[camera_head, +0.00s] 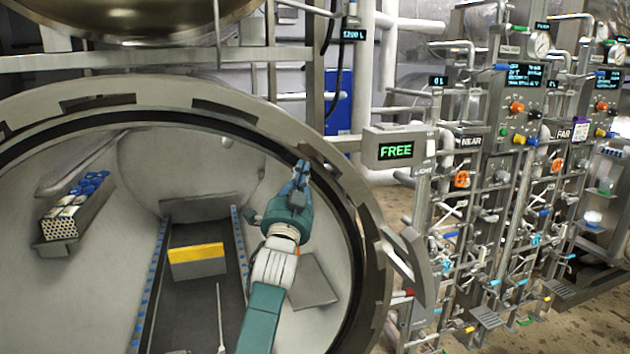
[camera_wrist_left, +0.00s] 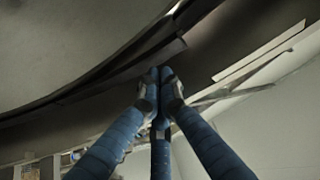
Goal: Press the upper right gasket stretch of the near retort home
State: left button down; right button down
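The near retort (camera_head: 60,105) stands open, its round mouth filling the left of the head view. A dark gasket line (camera_head: 190,118) runs round the inside of the mouth's rim. My left gripper (camera_head: 302,166) reaches up to the upper right of this rim with its blue fingers together and nothing seen between them. In the left wrist view the closed fingertips (camera_wrist_left: 160,76) are at a dark strip (camera_wrist_left: 105,76) along the rim; I cannot tell whether they touch it or how deep it sits. My right gripper is not in view.
Inside the retort are a rack of cans (camera_head: 75,205) and a yellow-topped block (camera_head: 197,254) between blue-marked rails. A sign reading FREE (camera_head: 395,151) stands right of the mouth. Valve panels and pipes (camera_head: 520,130) crowd the right side.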

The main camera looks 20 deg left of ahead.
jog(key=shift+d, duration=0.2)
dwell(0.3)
pick_arm(q)
jog(key=shift+w+a, duration=0.1)
jog(key=shift+w, duration=0.1)
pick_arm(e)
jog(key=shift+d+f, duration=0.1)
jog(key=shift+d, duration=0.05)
